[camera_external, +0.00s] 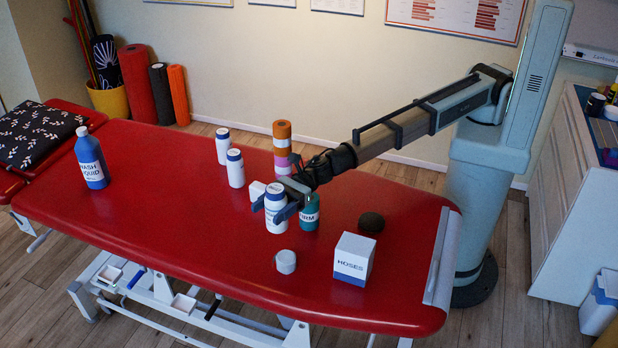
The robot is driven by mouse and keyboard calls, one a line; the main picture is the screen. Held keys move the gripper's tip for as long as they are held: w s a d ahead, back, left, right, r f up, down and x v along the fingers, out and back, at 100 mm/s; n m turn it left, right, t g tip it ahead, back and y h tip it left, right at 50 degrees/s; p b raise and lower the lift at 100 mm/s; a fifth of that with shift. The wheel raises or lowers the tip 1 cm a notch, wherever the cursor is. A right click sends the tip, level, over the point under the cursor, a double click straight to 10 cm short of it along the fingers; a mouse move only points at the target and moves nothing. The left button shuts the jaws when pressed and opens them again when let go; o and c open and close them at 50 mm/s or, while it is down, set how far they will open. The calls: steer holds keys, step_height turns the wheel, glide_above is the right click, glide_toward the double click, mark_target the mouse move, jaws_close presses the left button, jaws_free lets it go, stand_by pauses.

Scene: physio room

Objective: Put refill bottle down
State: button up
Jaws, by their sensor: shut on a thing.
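A white bottle with a blue cap (276,222) stands upright between the fingers of my gripper (269,207), near the middle of the red treatment table (170,215). My gripper reaches in from the right and is shut on this bottle. The bottle's base is at or just above the table top; I cannot tell whether it touches. Its label is partly hidden by the fingers and too small to read. Two similar white bottles with blue caps, one farther back (222,147) and one nearer (236,170), stand behind it.
A teal bottle (311,214) stands close right of the held bottle. A white jar (286,262), a white-blue box (353,260) and a dark round object (371,222) are nearby. Tape rolls (282,133) stand behind. A blue wash bottle (92,160) is far left. The front-left table is clear.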

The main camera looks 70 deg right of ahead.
steer(key=s+a+r+n+g, duration=0.1)
steer(key=s+r, duration=0.3)
steer(key=s, duration=0.4)
steer(key=s+a+r+n+g, duration=0.15)
steer(key=s+r, duration=0.25)
steer(key=s, duration=0.5)
glide_above(353, 249)
steer(key=shift+m+y, duration=0.3)
steer(key=shift+m, duration=0.15)
steer(key=shift+f, duration=4.55)
steer(key=shift+f, duration=0.15)
steer(key=o, duration=1.2)
steer(key=d, duration=0.4)
steer(key=s+d, duration=0.1)
steer(key=d, duration=0.3)
steer(key=s+d, duration=0.1)
steer(key=d, duration=0.3)
